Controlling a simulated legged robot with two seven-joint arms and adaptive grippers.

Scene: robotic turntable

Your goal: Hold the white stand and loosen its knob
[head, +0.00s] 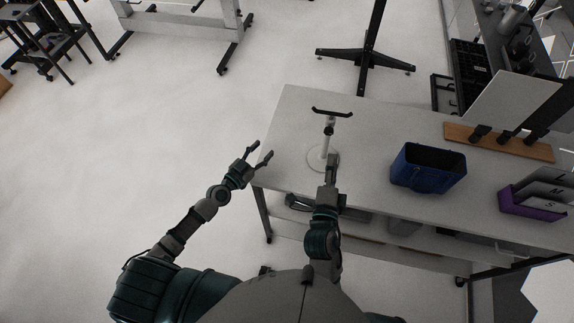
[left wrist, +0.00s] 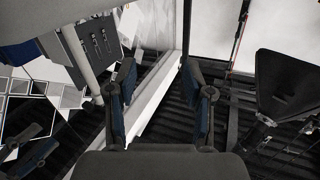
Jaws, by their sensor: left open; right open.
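The white stand (head: 324,146) is upright on the table near its left end, with a round white base and a black forked top. A small dark part on its post may be the knob (head: 328,131); it is too small to be sure. My left gripper (head: 262,154) is open and empty by the table's left edge, left of the stand and apart from it. Its spread fingers (left wrist: 158,82) show in the left wrist view with nothing between them. My right gripper (head: 332,170) is open in front of the stand and overlaps its base; I cannot tell whether it touches.
The white table (head: 372,130) also holds a blue bin (head: 427,168), a purple tray (head: 535,203) and a wooden board (head: 500,140) with dark holders, all right of the stand. The tabletop behind the stand is clear. Open floor lies left of the table.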

